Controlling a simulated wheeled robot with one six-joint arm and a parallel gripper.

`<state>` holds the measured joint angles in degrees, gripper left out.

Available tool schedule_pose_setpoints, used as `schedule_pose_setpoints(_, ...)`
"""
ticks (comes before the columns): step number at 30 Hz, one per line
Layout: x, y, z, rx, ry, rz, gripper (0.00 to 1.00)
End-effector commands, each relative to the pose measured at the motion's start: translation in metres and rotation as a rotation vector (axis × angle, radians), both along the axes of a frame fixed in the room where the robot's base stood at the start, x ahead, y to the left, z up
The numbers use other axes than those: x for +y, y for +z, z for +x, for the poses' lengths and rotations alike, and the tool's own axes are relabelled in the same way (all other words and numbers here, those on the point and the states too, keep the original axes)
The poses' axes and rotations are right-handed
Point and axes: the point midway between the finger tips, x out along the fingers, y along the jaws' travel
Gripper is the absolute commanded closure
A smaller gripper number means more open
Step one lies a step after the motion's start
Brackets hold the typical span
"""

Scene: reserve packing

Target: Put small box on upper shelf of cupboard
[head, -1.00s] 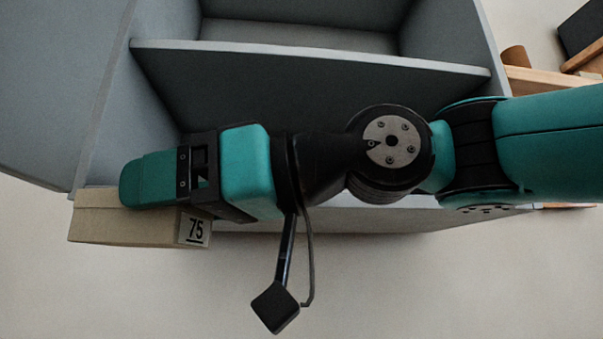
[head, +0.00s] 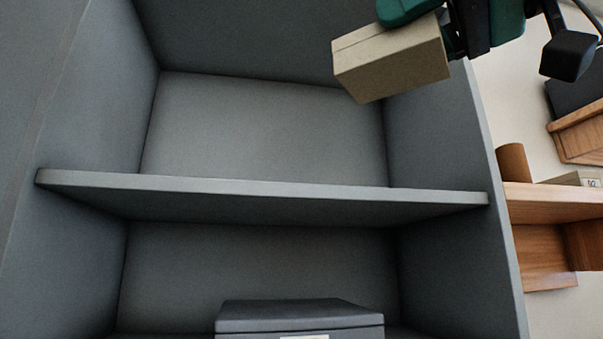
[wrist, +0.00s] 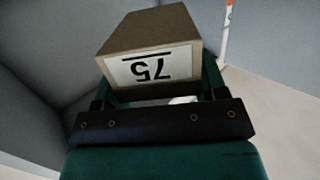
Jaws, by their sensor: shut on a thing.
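The small box (head: 392,62) is tan cardboard, held at the top right of the head view, in front of the upper part of the grey cupboard (head: 478,120). In the wrist view the box (wrist: 150,35) shows a white label reading 75, upside down. My gripper (head: 405,12) is shut on the box; its fingers are partly cut off by the top edge. The upper shelf board (head: 260,190) lies lower in the view than the box, and the space over it looks empty. Whether the box is inside the cupboard's front edge I cannot tell.
A dark grey box (head: 300,318) stands in the lower compartment. To the right of the cupboard are a wooden shelf unit (head: 555,205) with a brown cylinder (head: 513,163) and a small labelled box (head: 575,179). The cupboard's right side wall is close to my gripper.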

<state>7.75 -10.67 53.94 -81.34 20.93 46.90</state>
Motion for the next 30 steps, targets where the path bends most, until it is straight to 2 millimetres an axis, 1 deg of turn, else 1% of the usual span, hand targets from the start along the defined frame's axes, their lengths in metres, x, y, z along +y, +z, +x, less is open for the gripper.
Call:
schedule_pose_setpoints(4, 0.009, 0.000, 0.029, 0.008, 0.006, 0.001, 0.86)
schedule_pose_setpoints(12, 0.031, 0.002, 0.104, 0.008, 0.003, 0.000, 0.86)
schedule_pose_setpoints(15, 0.038, 0.003, 0.129, 0.007, 0.001, 0.000, 0.86)
schedule_pose_setpoints(22, 0.052, 0.004, 0.178, 0.005, 0.000, 0.001, 0.86)
schedule_pose_setpoints(23, 0.053, 0.003, 0.184, 0.005, 0.000, 0.001, 0.86)
schedule_pose_setpoints(24, 0.053, -0.010, 0.181, 0.003, 0.001, -0.001, 0.86)
schedule_pose_setpoints(25, 0.052, -0.016, 0.180, 0.004, -0.001, 0.000, 0.86)
schedule_pose_setpoints(27, 0.052, -0.025, 0.180, 0.003, -0.001, 0.000, 0.86)
schedule_pose_setpoints(30, 0.052, -0.032, 0.180, 0.003, 0.000, 0.001, 0.86)
